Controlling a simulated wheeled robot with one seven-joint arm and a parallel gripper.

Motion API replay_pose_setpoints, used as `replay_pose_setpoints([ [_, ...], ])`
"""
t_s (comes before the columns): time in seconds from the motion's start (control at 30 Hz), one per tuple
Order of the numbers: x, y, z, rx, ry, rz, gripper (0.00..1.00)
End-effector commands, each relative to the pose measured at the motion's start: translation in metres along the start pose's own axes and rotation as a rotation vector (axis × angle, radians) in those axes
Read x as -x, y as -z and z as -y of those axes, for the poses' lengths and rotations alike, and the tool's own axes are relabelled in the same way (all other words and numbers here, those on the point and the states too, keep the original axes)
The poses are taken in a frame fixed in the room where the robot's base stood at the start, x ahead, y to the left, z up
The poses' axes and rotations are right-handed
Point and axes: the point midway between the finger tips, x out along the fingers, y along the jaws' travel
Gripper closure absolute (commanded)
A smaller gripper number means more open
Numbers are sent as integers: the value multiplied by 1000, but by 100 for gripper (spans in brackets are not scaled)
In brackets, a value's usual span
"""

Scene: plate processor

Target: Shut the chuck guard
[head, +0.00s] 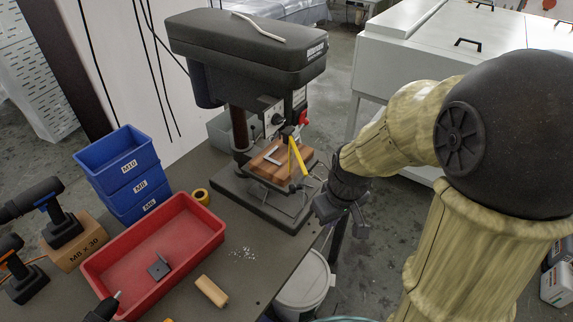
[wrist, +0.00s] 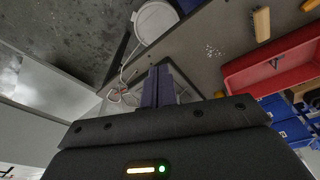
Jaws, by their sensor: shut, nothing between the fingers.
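The drill press (head: 250,45) stands at the back of the bench with its dark head on a column. A slim yellow piece (head: 297,158), which looks like the chuck guard, hangs at a slant below the head, in front of the wooden block on the press table. I cannot tell its full outline. My gripper (head: 345,215) is to the right of and lower than the yellow piece, apart from it, beyond the bench's right edge. In the wrist view its fingers (wrist: 157,86) are together and empty. The guard is not clearly visible there.
A wooden block (head: 266,164) lies on the press table. A red tray (head: 155,250), blue bins (head: 125,170) and cordless drills (head: 55,215) occupy the bench's left. A white bucket (head: 305,283) stands below the right edge. A pale cabinet (head: 420,60) stands behind my arm.

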Motion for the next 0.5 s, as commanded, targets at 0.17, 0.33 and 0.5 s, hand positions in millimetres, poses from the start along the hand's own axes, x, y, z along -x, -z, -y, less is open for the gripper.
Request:
replay_pose_setpoints([
  [0.17, 50, 36, 5, 238, 57, 12, 100],
  [0.33, 76, 60, 12, 424, 105, 8, 100],
  [0.5, 97, 80, 18, 574, 148, -3, 100],
])
